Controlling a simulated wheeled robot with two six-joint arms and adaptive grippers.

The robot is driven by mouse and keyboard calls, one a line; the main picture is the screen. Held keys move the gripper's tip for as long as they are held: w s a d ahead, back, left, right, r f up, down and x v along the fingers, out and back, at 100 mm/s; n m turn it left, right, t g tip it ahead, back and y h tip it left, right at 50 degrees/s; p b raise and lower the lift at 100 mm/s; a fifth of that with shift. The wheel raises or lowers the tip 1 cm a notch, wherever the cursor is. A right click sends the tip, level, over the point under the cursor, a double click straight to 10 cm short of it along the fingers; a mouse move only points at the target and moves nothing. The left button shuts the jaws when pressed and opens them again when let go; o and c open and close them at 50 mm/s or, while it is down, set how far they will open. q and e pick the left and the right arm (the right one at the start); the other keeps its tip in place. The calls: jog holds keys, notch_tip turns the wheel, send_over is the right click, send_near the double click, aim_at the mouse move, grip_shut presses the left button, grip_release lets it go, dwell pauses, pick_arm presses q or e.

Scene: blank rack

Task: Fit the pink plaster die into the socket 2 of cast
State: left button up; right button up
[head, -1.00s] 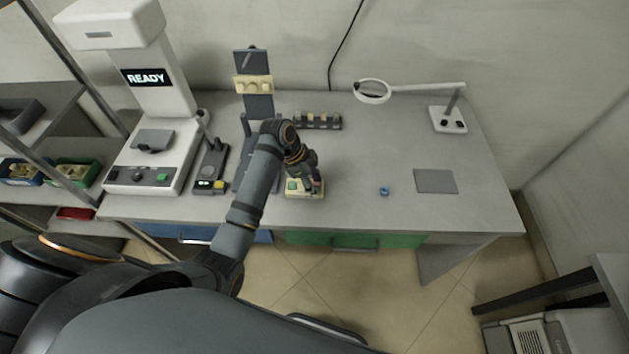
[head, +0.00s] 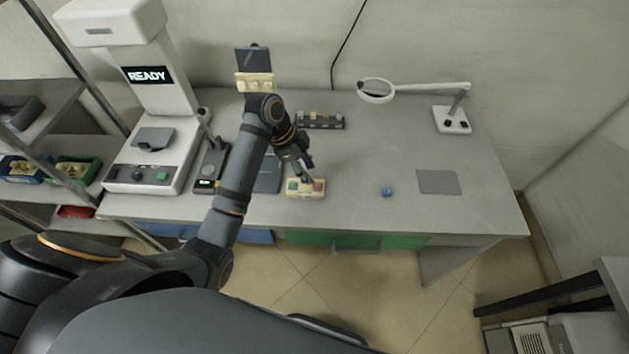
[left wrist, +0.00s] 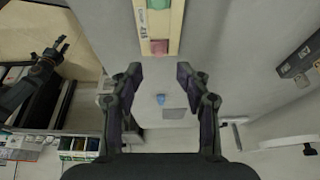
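The cream cast (head: 291,194) lies on the grey bench, with a green die (head: 293,184) at its left and the pink die (head: 318,186) at its right. In the left wrist view the pink die (left wrist: 158,47) sits upright at the near end of the cast (left wrist: 173,25), seemingly in a socket; its exact depth is unclear. My left gripper (head: 309,163) is above the cast, clear of the die. Its fingers (left wrist: 158,72) are apart with nothing between them. My right gripper (left wrist: 66,43) shows small at the left wrist view's edge, its fingertips apart.
A small blue block (head: 388,191) and a grey mat (head: 437,181) lie right of the cast. A dark rack (head: 320,121) stands behind, with a magnifier (head: 376,91) at the back right. A white READY machine (head: 160,90) stands left. The bench between cast and mat is mostly clear.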

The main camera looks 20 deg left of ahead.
pick_arm(q)
jog(key=v, duration=0.6)
jog(key=shift+r, duration=0.15)
